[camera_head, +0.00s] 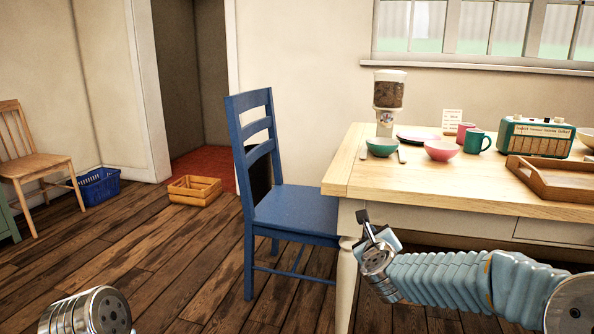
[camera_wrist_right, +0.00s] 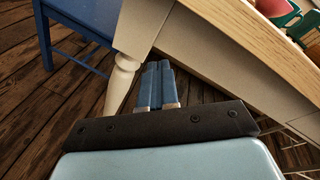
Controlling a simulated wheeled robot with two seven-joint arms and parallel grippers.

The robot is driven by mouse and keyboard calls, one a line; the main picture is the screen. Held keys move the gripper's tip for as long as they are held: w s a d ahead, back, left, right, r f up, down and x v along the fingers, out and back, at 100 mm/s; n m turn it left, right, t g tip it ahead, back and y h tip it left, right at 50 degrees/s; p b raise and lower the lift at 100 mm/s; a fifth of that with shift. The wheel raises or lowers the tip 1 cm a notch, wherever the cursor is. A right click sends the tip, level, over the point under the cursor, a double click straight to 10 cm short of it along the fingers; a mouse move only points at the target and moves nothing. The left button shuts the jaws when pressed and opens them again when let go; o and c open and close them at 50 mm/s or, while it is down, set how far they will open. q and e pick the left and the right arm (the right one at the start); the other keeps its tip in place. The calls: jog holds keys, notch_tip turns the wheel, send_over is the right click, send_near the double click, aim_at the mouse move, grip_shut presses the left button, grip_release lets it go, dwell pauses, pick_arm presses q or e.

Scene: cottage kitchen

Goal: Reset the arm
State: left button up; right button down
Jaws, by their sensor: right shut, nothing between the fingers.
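My right arm comes in from the right in the head view, in front of the table's near edge. My right gripper (camera_head: 364,222) is at the table's front left corner, beside the table leg. In the right wrist view the two blue fingers of my right gripper (camera_wrist_right: 158,68) lie together, shut and empty. Behind them are the cream table leg (camera_wrist_right: 125,75) and the table's underside edge. A rounded metal part of my left arm shows at the bottom left of the head view; the left gripper itself is out of view.
The wooden table (camera_head: 440,185) holds a cereal dispenser (camera_head: 388,95), a green bowl (camera_head: 381,147), a pink bowl (camera_head: 441,150), mugs, a radio (camera_head: 535,137) and a wooden tray (camera_head: 530,178). A blue chair (camera_head: 290,207) stands left of it. A wooden crate (camera_head: 196,190) and blue basket (camera_head: 98,187) are on the floor.

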jog(key=s+a+f+n+g+y+p, duration=0.2)
jog(key=s+f+n+g, duration=0.35)
jog(key=f, duration=0.75)
jog(key=s+a+f+n+g+y+p, duration=0.15)
jog(key=s+f+n, duration=0.45)
jog(key=f+n, duration=0.6)
jog(key=s+a+f+n+g+y+p, duration=0.1)
jog(key=s+f+n+g, duration=0.2)
jog(key=s, duration=0.9)
jog(key=s+a+f+n+g+y+p, duration=0.1)
jog(key=s+a+f+n+g, duration=0.1)
jog(key=s+f+n+g, duration=0.2)
jog(key=s+f+n, duration=0.3)
jog(key=s+f, duration=0.3)
jog(key=s, duration=0.1)
jog(key=shift+s+f+n+g+y, duration=0.3)
jog(key=shift+s+f+n+y, duration=0.05)
jog(key=shift+s, duration=0.05)
